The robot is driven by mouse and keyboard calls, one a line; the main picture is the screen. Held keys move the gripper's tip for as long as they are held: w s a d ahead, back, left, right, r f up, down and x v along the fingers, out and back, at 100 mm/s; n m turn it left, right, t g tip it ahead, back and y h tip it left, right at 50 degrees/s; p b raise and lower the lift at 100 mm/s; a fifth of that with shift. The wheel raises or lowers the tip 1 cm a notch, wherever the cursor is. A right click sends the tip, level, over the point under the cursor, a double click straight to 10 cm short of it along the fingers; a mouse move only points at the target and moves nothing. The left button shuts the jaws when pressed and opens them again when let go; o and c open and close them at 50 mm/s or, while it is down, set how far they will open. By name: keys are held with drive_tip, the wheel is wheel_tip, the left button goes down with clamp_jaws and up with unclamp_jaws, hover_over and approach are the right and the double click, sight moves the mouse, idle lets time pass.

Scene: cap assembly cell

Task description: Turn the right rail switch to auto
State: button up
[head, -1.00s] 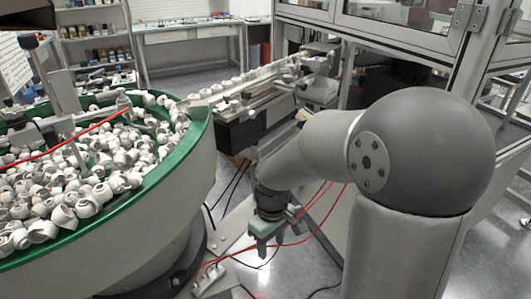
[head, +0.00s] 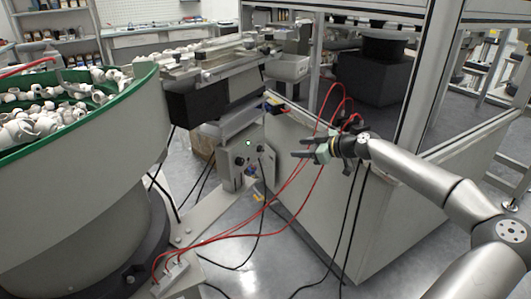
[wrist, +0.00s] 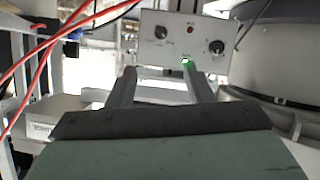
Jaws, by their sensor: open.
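A grey control box (head: 250,159) with two black rotary knobs and a lit green lamp (head: 248,143) stands below the linear rail. Its left knob (head: 239,161) and right knob (head: 260,148) face outward. In the wrist view the panel (wrist: 178,48) is upside down, with one knob (wrist: 161,32) at left, the other (wrist: 216,47) at right and a red button (wrist: 190,30) between. The labels are too small to read, so the knob settings cannot be told. My gripper (head: 295,148) is open and empty, right of the box and apart from it. Its fingers (wrist: 157,75) point toward the panel.
A green-rimmed bowl feeder (head: 120,130) full of white caps stands at left. Red and black cables (head: 290,190) hang and loop near my gripper and the box. The rail (head: 210,65) is above the box. A machine cabinet (head: 310,215) stands behind my gripper.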

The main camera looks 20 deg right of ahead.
sight(263, 149)
drive_tip(key=b+x, duration=0.1)
drive_tip(key=x, duration=1.5)
drive_tip(key=shift+b, duration=0.3)
drive_tip(key=c, duration=1)
